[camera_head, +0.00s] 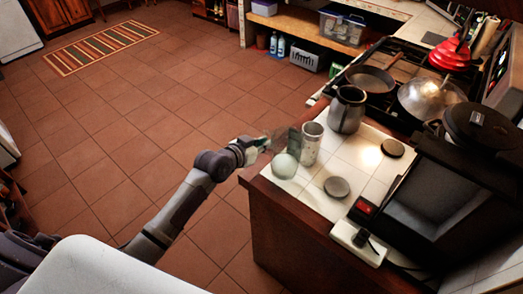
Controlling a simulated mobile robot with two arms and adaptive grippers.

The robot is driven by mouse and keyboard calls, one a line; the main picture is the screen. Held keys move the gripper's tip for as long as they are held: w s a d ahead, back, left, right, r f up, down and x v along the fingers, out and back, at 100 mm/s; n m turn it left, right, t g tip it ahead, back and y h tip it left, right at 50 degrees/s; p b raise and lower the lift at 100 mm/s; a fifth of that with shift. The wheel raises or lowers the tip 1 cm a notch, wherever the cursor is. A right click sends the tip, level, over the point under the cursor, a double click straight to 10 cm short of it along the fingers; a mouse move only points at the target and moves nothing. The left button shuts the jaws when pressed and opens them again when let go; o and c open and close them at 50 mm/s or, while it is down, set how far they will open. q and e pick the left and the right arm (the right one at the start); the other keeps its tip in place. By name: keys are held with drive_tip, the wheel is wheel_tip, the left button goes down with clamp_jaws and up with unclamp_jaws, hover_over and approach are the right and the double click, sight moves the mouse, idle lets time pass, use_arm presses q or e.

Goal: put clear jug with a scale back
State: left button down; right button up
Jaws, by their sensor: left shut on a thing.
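My left arm reaches in from the lower left to the near corner of the tiled counter. My left gripper (262,144) is at the counter's left edge, shut on the clear jug (281,140), which looks faint and see-through here. Its scale cannot be made out, and I cannot tell whether its base touches the tiles. A pale rounded glass-like thing (285,166) sits just below it in the picture, and a grey metal cylinder (311,143) stands upright close to its right. My right gripper is not in view.
A dark metal pitcher (347,109) stands behind the cylinder. Two dark round discs lie on the tiled counter (312,196), one a grey disc (337,187). A stove with pans (371,78) is at the back right. A black appliance (440,195) fills the right. The floor at left is clear.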

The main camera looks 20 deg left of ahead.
use_arm(q)
drive_tip(key=f, duration=0.4)
drive_tip(key=shift+w+a+f, duration=0.2)
drive_tip(key=shift+a, duration=0.2)
drive_tip(key=shift+f, duration=0.15)
drive_tip(key=c, duration=1.2)
unclamp_jaws()
drive_tip(key=shift+s, duration=0.1)
